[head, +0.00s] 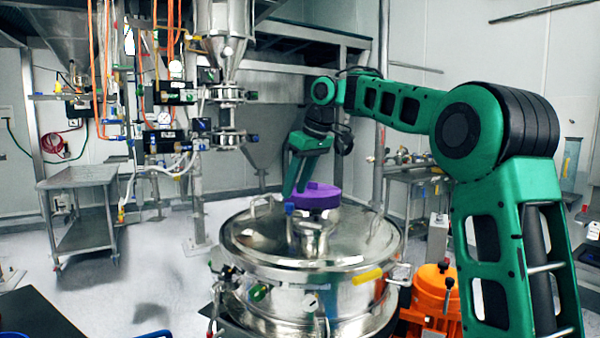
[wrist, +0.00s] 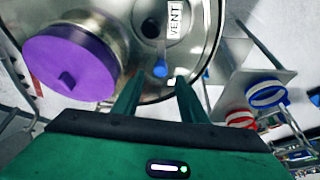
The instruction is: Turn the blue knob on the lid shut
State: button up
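The blue knob (head: 290,208) sits on the shiny round metal lid (head: 355,242) of the sifter, on a small fitting. In the wrist view the small blue knob (wrist: 160,69) lies just past the fingertips, roughly between them. My gripper (head: 295,190) points down over the lid, close above the knob in the head view. In the wrist view my gripper (wrist: 158,82) has its two green fingers apart with nothing held between them. I cannot tell the exact height gap to the knob.
A large purple cap (wrist: 70,64) stands on the lid beside the gripper; it also shows in the head view (head: 316,196). A white VENT label (wrist: 174,20) lies past the knob. An orange motor (head: 432,292) stands right of the sifter. A metal table (head: 82,178) is at left.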

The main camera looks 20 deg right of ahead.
jog(key=v, duration=0.6)
dwell(0.5)
jog(key=s+f+m, duration=0.1)
jog(key=s+f, duration=0.1)
jog(key=s+d+f+m+h, duration=0.1)
jog(key=s+f, duration=0.1)
jog(key=s+d+f+m+g, duration=0.1)
jog(key=s+f, duration=0.2)
jog(key=shift+d+f, duration=0.1)
jog(key=shift+d, duration=0.1)
jog(key=s+d+f+m+g, duration=0.1)
jog(key=s+d+f+m, duration=0.2)
jog(key=s+f, duration=0.5)
jog(key=s+d+f+m+g+h, duration=0.1)
jog(key=s+d+f+m, duration=0.3)
jog(key=s, duration=1.2)
jog(key=s+d+f+m, duration=0.3)
jog(key=s+d+f, duration=0.2)
jog(key=s+f, duration=0.8)
jog(key=shift+d+g, duration=0.25)
jog(key=shift+g, duration=0.15)
